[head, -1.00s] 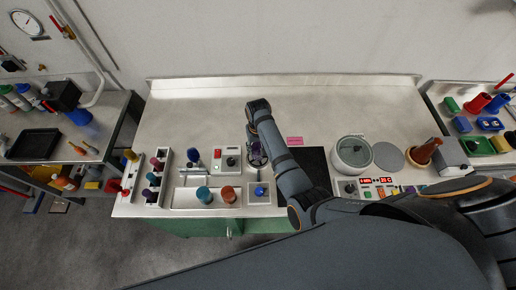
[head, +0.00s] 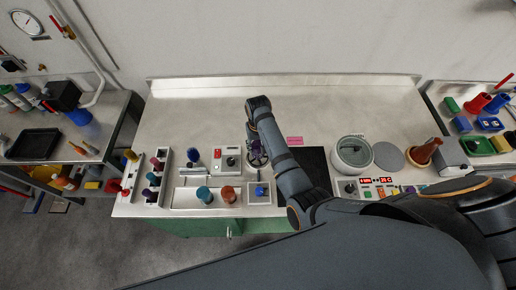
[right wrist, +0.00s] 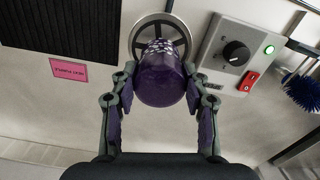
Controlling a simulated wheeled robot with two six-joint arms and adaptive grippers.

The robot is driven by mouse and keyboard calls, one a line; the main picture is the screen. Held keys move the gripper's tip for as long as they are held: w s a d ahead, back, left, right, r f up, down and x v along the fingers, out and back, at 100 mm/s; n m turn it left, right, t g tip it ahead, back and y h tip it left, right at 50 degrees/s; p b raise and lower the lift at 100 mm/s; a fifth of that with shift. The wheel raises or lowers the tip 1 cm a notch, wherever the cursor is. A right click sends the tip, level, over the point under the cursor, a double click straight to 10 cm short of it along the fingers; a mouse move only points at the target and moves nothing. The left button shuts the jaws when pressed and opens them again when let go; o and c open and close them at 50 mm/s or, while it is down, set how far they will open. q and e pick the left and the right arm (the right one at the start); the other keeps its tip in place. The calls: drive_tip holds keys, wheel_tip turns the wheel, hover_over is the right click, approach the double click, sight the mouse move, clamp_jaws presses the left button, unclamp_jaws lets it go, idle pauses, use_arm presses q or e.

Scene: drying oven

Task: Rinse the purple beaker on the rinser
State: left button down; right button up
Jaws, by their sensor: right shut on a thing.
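The purple beaker (right wrist: 161,82) is between the two fingers of my right gripper (right wrist: 160,98) in the right wrist view, and the fingers are shut on it. It overlaps the round rinser ring (right wrist: 139,38), and white specks show at its end over the ring. I cannot tell whether it touches the rinser. In the head view the right gripper (head: 252,141) is partly hidden by its own arm, with the beaker (head: 256,146) showing small above the rinser (head: 257,162). My left gripper is not in view.
A control box (right wrist: 238,54) with a black knob, lit green lamp and red switch stands beside the rinser. A dark blue brush (right wrist: 301,91) is beyond it. A pink label (head: 295,141) and black mat (head: 317,163) lie to the right. The back of the bench is clear.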

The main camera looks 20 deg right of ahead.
drive_tip(key=shift+r, duration=0.1)
drive_tip(key=shift+r, duration=1.35)
